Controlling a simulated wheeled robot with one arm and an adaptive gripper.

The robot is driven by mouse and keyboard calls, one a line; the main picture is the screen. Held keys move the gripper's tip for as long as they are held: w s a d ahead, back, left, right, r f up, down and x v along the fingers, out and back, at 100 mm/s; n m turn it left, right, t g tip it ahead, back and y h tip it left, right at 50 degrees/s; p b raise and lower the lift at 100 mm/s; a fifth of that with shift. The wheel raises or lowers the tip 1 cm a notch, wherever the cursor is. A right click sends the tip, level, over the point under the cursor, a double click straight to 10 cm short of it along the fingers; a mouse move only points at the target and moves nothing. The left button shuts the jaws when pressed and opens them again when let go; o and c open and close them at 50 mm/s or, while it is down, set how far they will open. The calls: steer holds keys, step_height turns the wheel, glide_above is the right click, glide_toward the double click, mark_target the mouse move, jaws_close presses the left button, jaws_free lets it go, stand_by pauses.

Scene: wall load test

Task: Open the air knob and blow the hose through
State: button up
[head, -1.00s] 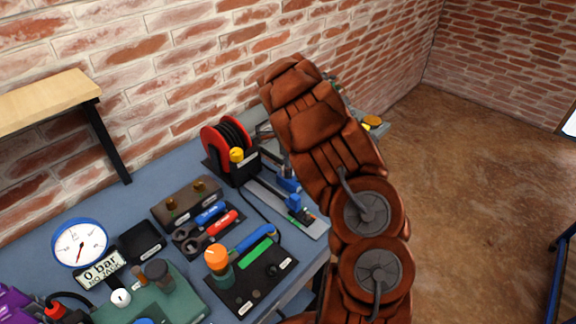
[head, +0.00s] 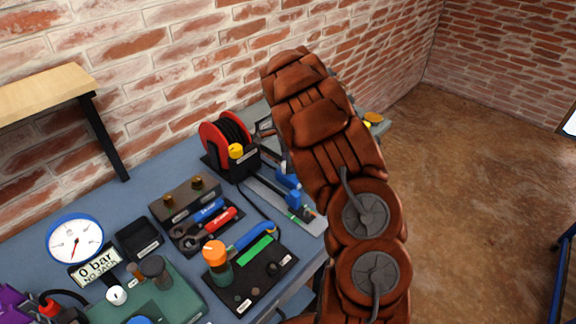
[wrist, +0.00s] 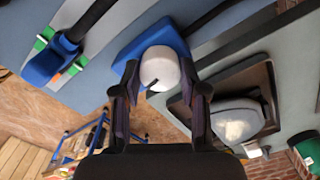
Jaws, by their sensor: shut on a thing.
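A white round knob (wrist: 160,68) with a dark mark on it sits on a blue block (wrist: 150,38) in the wrist view. My gripper (wrist: 157,88) has its fingers on either side of the knob and is shut on it. In the head view my brown arm hides the gripper and the knob. A red reel (head: 225,137) with black hose stands on the bench, with a yellow knob (head: 236,151) at its front. A black hose runs from there towards blue fittings (head: 290,185). A round gauge (head: 75,242) stands above a sign reading "0 bar, no jack".
A dark tray (wrist: 235,95) with a clear-topped piece lies right of the knob. Pliers (head: 205,230), a black board with an orange knob (head: 214,253), and a shelf (head: 45,95) stand left of my arm.

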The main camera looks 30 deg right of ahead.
steer(key=n+b, duration=0.2)
steer(key=n, duration=0.1)
steer(key=n+b, duration=0.1)
steer(key=shift+a+f+n+b, duration=0.1)
steer(key=shift+f+n+b, duration=0.15)
steer(key=shift+n+b, duration=0.05)
steer(key=n+b, duration=0.2)
steer(key=n, duration=0.1)
steer(key=shift+n, duration=0.4)
steer(key=n+b, duration=0.2)
steer(key=n, duration=0.1)
steer(key=shift+r+n+b, duration=0.2)
steer(key=shift+n+b, duration=0.65)
steer(key=shift+n, duration=1.05)
steer(key=o, duration=1.1)
steer(key=shift+o, duration=0.2)
steer(key=shift+r, duration=0.1)
